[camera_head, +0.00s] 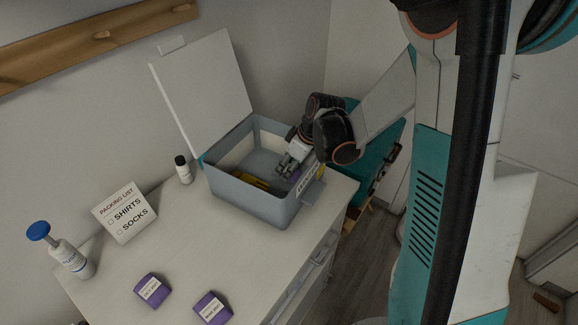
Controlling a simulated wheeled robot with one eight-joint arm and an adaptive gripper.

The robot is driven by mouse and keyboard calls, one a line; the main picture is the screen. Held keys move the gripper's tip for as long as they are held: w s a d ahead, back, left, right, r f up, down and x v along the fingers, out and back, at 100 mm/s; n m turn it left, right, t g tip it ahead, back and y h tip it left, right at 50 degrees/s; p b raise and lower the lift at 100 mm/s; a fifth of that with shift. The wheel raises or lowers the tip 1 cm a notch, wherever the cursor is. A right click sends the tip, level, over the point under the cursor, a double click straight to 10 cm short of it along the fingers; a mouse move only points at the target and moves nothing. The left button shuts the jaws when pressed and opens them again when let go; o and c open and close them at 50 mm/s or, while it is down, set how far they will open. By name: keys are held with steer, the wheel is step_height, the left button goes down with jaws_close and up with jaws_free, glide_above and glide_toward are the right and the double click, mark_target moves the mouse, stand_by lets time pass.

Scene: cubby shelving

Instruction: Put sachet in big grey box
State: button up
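The big grey box (252,199) stands on the white cabinet top with its pale lid (205,90) raised at the back left. My gripper (285,168) points down into the right side of the box's opening. A small purple patch (295,176) shows right beside the fingertips; I cannot tell whether it is held or lies in the box. A yellow item (246,180) lies inside the box. Two purple sachet-like packets with white labels, the left one (152,290) and the right one (212,308), lie on the cabinet top in front. The finger gap is too small to read.
A packing list card (125,212) reading shirts and socks stands left of the box. A small dark-capped bottle (183,170) is beside the box, and a blue-topped pump bottle (66,255) is at far left. A wooden peg rail (95,36) runs along the wall. The cabinet top's middle is clear.

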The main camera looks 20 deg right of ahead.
steer(key=o, duration=0.4)
steer(key=shift+o, duration=0.2)
steer(key=p+v, duration=0.4)
steer(key=v, duration=0.8)
steer(key=shift+p, duration=0.3)
steer(key=shift+r, duration=0.15)
